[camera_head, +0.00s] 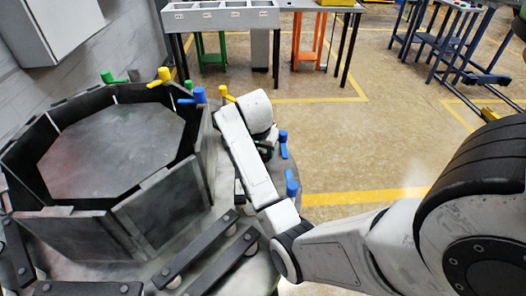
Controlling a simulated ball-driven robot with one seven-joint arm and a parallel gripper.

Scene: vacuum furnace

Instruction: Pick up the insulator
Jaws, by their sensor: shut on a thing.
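My gripper (265,152) points down beside the right side of the round furnace base, mostly hidden behind my own white forearm and wrist. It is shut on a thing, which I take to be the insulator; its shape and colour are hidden. Small coloured pieces stand around the furnace: a blue one (283,144) just right of my gripper, another blue one (291,183) lower down, a yellow one (226,94) by my wrist, and blue (199,95), yellow (163,76) and green (112,77) ones at the back.
The dark octagonal furnace chamber (150,215) of upright panels fills the left. Dark bars (225,262) lie on its base in front. A grey table with trays (222,16) stands at the back, a blue rack (450,45) at the back right. Floor (345,135) between is clear.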

